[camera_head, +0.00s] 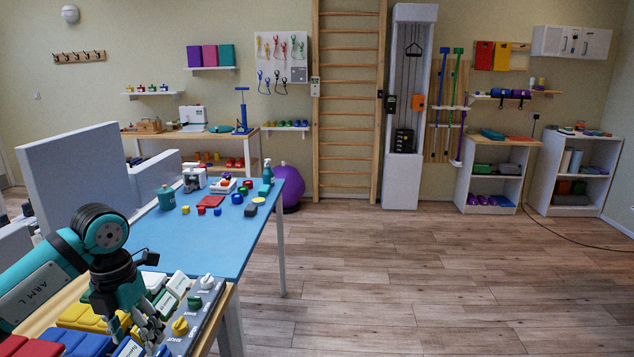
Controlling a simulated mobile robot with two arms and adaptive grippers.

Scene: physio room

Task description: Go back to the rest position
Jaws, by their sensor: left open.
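My left arm (45,280) comes in from the left. Its gripper (138,328) points down over the near end of a wooden table, above several small devices and coloured blocks. The fingers are apart, and I see nothing held between them. The fingertips overlap the items below, so I cannot tell whether they touch anything. My right gripper is not in view.
A blue-topped table (200,240) stands just beyond, with small coloured items and a teal bottle (267,172). Grey panels (80,175) stand close to my left arm. A purple ball (289,186) rests behind the table. The wooden floor (430,285) at right is clear.

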